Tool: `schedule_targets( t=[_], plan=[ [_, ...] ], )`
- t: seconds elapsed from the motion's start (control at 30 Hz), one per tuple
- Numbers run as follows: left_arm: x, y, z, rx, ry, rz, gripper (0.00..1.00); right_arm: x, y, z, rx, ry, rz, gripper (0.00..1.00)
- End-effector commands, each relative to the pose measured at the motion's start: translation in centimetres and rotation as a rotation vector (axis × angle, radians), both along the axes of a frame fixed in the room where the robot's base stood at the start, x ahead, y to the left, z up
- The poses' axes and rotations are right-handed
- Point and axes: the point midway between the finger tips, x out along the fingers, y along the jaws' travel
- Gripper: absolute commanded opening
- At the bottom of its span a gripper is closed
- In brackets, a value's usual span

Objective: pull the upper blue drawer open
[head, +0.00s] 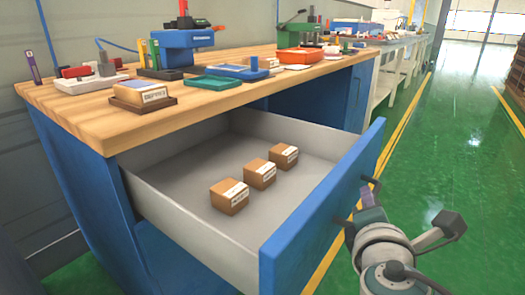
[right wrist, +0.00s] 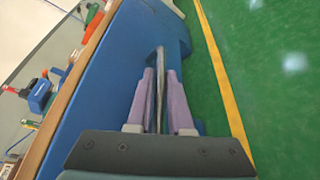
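The upper blue drawer (head: 325,212) is pulled far out of the workbench, and its grey inside shows. Three small brown boxes with white labels stand in it in a slanting row: a near box (head: 229,197), a middle box (head: 260,174) and a far box (head: 284,156). My right gripper (head: 367,199) is at the outer side of the drawer front. My left gripper is in neither view.
The wooden bench top (head: 95,118) carries a brown box on a dark stand (head: 142,95), a blue machine (head: 188,45), green and blue trays and an orange tray (head: 299,56). Open green floor (head: 455,130) with yellow lines lies to the right.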

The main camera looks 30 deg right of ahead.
Motion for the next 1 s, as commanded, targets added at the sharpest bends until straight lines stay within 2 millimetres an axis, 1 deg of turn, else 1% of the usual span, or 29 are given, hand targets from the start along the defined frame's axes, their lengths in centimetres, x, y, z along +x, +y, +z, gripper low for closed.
schedule_targets(
  t=[0.03,0.2,0.47,0.57,0.67,0.8,1.0],
  plan=[
    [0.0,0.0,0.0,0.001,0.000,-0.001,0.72,0.0,0.0,0.0,0.000,0.000,0.000,0.26],
    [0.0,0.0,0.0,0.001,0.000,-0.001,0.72,0.0,0.0,0.0,0.000,0.000,0.000,0.45],
    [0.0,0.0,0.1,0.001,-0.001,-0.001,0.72,-0.1,0.1,0.0,0.001,0.000,0.001,0.45],
    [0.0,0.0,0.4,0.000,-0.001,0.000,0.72,-0.6,0.8,0.3,0.003,0.001,0.003,0.45],
    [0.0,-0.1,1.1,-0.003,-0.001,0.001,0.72,-1.8,2.0,0.8,0.004,0.002,0.002,0.45],
    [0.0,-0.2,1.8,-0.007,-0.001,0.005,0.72,-3.7,4.2,1.4,0.005,0.003,0.001,0.45],
    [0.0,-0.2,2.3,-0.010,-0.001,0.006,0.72,-5.8,6.5,2.0,0.003,0.002,0.001,0.45]
  ],
)
